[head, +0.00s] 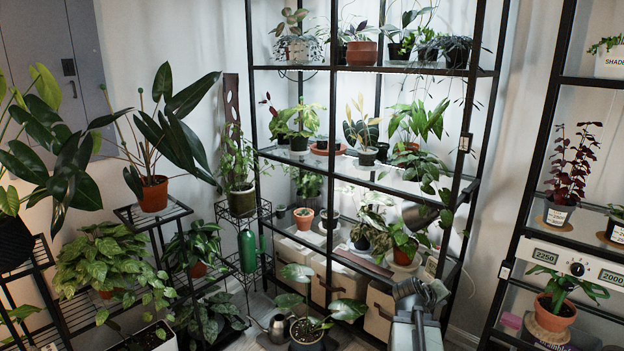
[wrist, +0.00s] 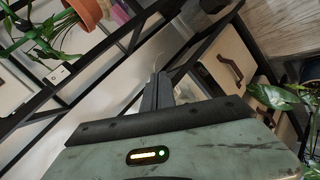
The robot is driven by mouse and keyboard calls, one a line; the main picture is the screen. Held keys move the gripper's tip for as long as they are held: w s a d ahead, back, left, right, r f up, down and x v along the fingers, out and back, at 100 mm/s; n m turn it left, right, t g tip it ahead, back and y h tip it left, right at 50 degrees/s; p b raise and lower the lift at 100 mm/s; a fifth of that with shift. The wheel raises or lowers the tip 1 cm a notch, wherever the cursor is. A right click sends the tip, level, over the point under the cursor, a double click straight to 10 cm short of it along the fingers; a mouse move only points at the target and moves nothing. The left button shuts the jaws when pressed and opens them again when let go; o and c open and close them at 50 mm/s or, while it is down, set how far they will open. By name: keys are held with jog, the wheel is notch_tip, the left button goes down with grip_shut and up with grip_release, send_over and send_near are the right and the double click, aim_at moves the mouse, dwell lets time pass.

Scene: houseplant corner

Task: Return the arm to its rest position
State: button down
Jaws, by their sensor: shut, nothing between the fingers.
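My gripper (wrist: 158,90) shows in the middle of the wrist view. Its two dark fingers are together, with nothing between them. Below them in that view is a worn grey-green part of my own arm with a small lit panel. In the head view my arm (head: 416,310) shows at the bottom, right of centre, with dark and pale grey parts. It stands in front of the lower part of the middle plant shelf (head: 395,178). The head view is too small to tell the fingertips clearly.
Storage boxes (head: 325,283) with dark handles sit under the middle shelf. A potted plant (head: 307,331) and a grey watering can (head: 279,328) stand on the floor to the left. A right-hand rack (head: 528,232) holds a potted plant (head: 555,312) on its low shelf.

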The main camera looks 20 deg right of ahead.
jog(key=w+a+f+y, duration=0.2)
jog(key=w+a+f, duration=0.1)
jog(key=a, duration=0.6)
jog(key=w+a+f+y, duration=0.2)
jog(key=a, duration=0.8)
jog(key=w+a+f+y, duration=0.2)
jog(key=w+a+f, duration=0.1)
jog(key=a, duration=0.6)
jog(key=s+a+n+g+y+p, duration=0.1)
jog(key=s+a+n+g+y, duration=0.2)
jog(key=a, duration=1.9)
notch_tip(320, 180, up, 27)
jog(key=m+y+p, duration=0.1)
jog(key=p, duration=2.6)
jog(key=shift+s+d+p, duration=0.35)
jog(key=shift+d, duration=0.05)
jog(key=shift+r, duration=0.1)
